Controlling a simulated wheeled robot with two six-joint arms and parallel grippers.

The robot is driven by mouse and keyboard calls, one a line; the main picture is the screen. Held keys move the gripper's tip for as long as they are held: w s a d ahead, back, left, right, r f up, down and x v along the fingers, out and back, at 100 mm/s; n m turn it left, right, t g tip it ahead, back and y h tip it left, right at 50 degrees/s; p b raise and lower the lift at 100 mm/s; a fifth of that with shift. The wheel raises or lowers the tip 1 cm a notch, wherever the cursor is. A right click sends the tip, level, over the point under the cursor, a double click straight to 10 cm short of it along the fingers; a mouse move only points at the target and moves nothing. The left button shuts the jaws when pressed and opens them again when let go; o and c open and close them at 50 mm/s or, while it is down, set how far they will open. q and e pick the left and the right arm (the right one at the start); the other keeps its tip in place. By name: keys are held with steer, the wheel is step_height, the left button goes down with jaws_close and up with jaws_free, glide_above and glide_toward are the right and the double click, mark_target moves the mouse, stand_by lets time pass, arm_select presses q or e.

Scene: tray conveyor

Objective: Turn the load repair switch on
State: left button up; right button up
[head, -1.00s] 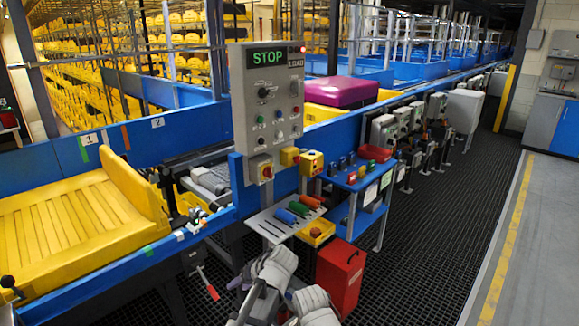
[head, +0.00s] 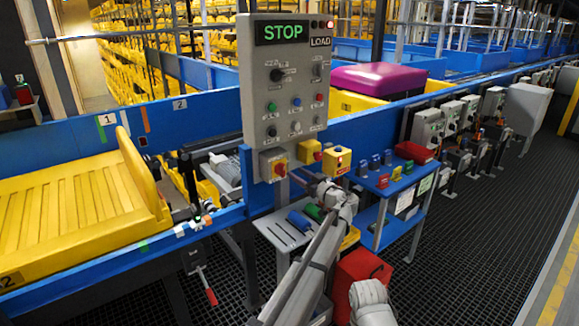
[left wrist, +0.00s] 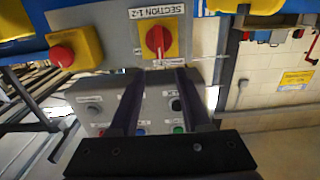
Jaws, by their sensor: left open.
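The grey control panel (head: 287,85) stands upright left of centre in the head view, with a green STOP display (head: 281,32) and a LOAD label. It bears a black knob (head: 277,75), another small switch (head: 317,70) at its upper right, and coloured buttons. The small labels cannot be read, so I cannot tell which control is load repair. My left gripper (head: 311,184) is open and empty, just below and right of the panel. In the left wrist view, its two fingers (left wrist: 160,85) point toward the panel's controls, apart from them. My right gripper is not seen.
A red rotary switch on yellow (left wrist: 156,38) and a red button on a yellow box (left wrist: 75,47) are close to the left gripper. A blue stand (head: 385,185) with small devices is to the right. A yellow tray (head: 75,215) lies at left. Dark grating floor is clear at right.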

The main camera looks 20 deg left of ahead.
mark_target(284, 165)
arm_select(q)
steer(key=x, duration=0.7)
steer(key=shift+w+a, duration=0.25)
steer(key=shift+a, duration=0.05)
steer(key=shift+s, duration=0.1)
jaws_close()
